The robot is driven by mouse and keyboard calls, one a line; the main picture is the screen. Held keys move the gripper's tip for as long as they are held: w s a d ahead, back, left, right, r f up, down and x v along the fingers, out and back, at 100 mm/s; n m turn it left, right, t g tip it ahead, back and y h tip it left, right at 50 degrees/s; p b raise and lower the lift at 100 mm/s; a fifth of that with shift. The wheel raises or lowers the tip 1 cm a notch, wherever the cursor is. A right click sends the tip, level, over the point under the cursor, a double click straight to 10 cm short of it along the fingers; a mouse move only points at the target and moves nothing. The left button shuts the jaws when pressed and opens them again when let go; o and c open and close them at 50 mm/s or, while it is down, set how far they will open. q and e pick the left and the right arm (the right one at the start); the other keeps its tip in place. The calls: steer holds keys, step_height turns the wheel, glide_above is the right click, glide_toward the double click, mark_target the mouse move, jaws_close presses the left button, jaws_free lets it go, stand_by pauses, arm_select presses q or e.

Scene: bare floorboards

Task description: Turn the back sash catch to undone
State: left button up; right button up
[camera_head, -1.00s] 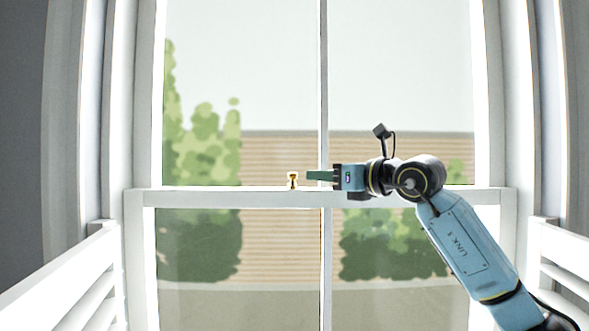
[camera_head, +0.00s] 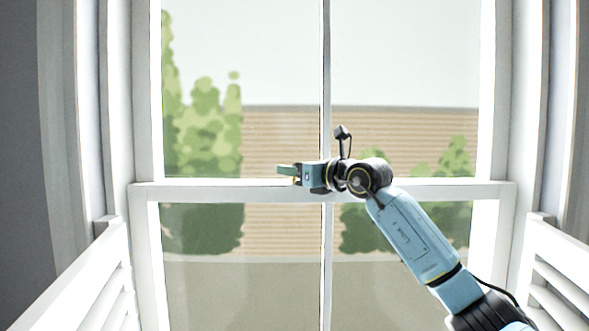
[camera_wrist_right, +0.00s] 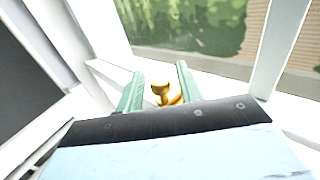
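The brass sash catch (camera_wrist_right: 165,94) sits on the white meeting rail (camera_head: 230,190) of the window. In the right wrist view it shows between the two green fingers of my right gripper (camera_wrist_right: 160,73). The fingers are apart, one on each side of it, with gaps visible; I cannot tell any contact. In the head view my right gripper (camera_head: 282,169) points left along the rail and hides most of the catch. Only one catch shows. My left gripper is not in view.
The window panes and a vertical glazing bar (camera_head: 326,90) stand behind my right arm. White louvred shutters flank the window at the left (camera_head: 85,275) and right (camera_head: 555,280). The space left of my gripper along the rail is clear.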

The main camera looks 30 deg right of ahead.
jaws_close()
